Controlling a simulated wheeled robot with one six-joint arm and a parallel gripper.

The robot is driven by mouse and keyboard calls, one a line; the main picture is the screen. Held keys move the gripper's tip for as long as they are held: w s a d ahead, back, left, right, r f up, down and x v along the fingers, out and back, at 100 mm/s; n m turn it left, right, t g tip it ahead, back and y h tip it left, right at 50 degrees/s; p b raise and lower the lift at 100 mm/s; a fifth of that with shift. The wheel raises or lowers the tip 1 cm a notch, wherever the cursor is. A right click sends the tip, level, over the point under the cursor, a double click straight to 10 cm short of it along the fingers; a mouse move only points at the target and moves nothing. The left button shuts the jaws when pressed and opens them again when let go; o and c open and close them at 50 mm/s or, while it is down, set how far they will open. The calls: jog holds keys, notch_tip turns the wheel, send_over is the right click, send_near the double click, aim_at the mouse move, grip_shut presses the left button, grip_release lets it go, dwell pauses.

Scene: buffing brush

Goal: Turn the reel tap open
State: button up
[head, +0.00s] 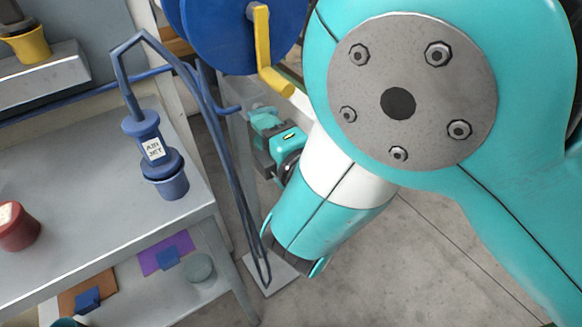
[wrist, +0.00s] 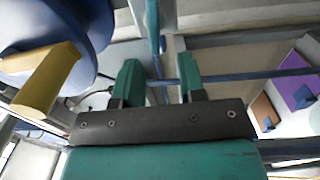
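The blue hose reel (head: 215,35) is at the top of the head view, with a yellow L-shaped handle (head: 266,55) on its front. In the wrist view the reel (wrist: 95,20) is at the upper left, and the yellow handle (wrist: 45,80) sticks out left of my gripper (wrist: 159,72). The gripper's two teal fingers are apart. A blue hose or pipe shows beyond the gap, with no visible contact. In the head view my wrist is below the reel, partly behind my arm. I cannot make out a tap separate from the yellow handle.
A grey bench (head: 80,220) stands at the left, with a blue air-jet tool (head: 150,145) in a blue holder and a red pot (head: 17,226). A blue hose (head: 222,150) hangs between bench and arm. A lower shelf carries a purple mat (head: 165,252). Floor at the lower right is clear.

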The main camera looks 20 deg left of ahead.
jog(key=b+v, duration=0.8)
jog(key=shift+d, duration=0.15)
